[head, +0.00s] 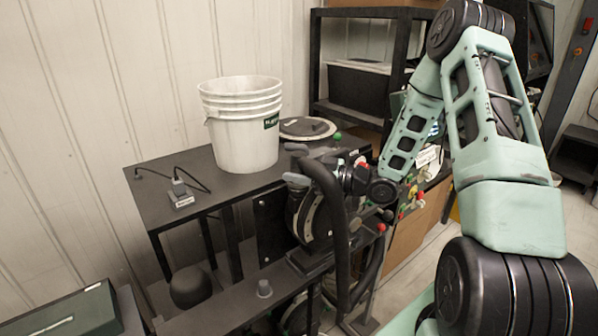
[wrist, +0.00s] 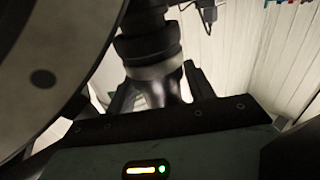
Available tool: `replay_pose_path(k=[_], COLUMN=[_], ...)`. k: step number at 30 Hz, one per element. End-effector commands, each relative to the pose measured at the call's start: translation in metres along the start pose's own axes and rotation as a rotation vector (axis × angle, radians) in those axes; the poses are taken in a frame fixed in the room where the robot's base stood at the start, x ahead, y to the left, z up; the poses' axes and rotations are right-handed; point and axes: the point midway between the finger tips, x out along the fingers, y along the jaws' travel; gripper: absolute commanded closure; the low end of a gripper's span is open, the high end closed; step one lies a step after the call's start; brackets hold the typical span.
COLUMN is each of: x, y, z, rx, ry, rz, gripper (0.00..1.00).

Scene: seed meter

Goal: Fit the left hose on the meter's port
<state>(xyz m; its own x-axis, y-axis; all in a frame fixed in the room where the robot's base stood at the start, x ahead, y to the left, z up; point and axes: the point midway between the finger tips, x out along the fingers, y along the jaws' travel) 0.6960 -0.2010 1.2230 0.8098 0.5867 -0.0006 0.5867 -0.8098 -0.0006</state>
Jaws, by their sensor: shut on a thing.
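The meter (head: 306,222) is a dark round housing with a pale rim, mounted at the front of the black stand. Its large round face (wrist: 40,78) fills the left of the wrist view. A thick black hose (head: 342,225) arches up beside the meter and hangs down in front of it. My gripper (wrist: 162,88) is shut on a dark, ringed hose end (wrist: 147,45), with a finger on each side of its shiny lower part. In the head view my gripper is close to the meter, mostly hidden behind the hose. The port and whether the hose end touches it cannot be made out.
A white bucket (head: 244,140) and a round lid (head: 308,129) stand on the black table (head: 160,190). A small box with a cable (head: 181,197) lies at its left. Shelving (head: 352,110) stands behind. A dark green case (head: 75,318) is at lower left.

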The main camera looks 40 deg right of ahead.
Motion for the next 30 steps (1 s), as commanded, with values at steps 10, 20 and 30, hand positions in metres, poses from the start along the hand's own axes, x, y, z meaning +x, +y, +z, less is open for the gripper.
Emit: replay_pose_path(k=[10,20,30], x=[0.0,-0.004,-0.064], y=[0.0,0.001,0.002], z=[0.002,0.003,0.007], rx=[-0.001,-0.001,-0.003], ry=[0.001,-0.001,-0.002], rz=[0.0,0.003,0.008], gripper=[0.21,0.21,0.21])
